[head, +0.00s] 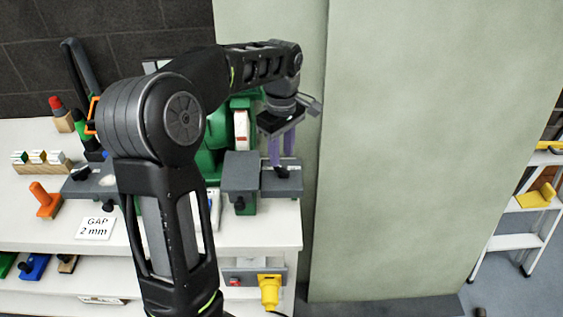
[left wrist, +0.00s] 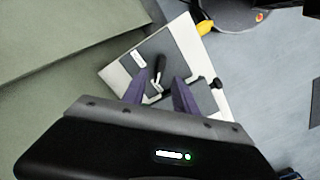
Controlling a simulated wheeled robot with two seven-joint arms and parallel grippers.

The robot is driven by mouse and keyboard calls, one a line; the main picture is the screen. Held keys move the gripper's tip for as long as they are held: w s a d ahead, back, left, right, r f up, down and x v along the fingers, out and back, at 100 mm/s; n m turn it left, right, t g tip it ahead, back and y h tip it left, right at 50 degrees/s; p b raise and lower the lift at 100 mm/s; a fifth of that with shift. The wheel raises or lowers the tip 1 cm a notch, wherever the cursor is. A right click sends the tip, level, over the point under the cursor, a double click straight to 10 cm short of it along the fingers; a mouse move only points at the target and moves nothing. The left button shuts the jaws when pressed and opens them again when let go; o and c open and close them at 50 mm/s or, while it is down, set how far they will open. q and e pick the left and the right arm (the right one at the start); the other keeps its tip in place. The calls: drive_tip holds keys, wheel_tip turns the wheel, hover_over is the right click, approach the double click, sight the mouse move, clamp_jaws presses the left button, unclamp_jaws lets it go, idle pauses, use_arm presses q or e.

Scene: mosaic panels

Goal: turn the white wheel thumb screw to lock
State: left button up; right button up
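A green bench grinder (head: 210,163) stands on the white bench, partly hidden by my left arm. Its white wheel (head: 241,128) shows at the right side. In front of that wheel is a grey tool rest (head: 240,172), also in the left wrist view (left wrist: 184,40). A black thumb screw (head: 281,173) stands on the rest's right part and shows in the left wrist view (left wrist: 160,66). My left gripper (head: 281,160) points down over this screw. Its purple fingers (left wrist: 160,80) are apart, on either side of the screw; I cannot tell if they touch it. My right gripper is out of view.
A second black knob (head: 239,203) is on the rest's front. A left tool rest (head: 78,187), an orange tool (head: 45,200) and a "GAP 2 mm" card (head: 95,228) lie left. A pale green wall (head: 430,140) rises close right of the gripper. A yellow plug (head: 269,290) hangs below.

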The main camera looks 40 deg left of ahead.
sight(282, 167)
use_arm(q)
drive_tip(key=shift+f, duration=2.15)
drive_tip(key=shift+c, duration=0.5)
clamp_jaws()
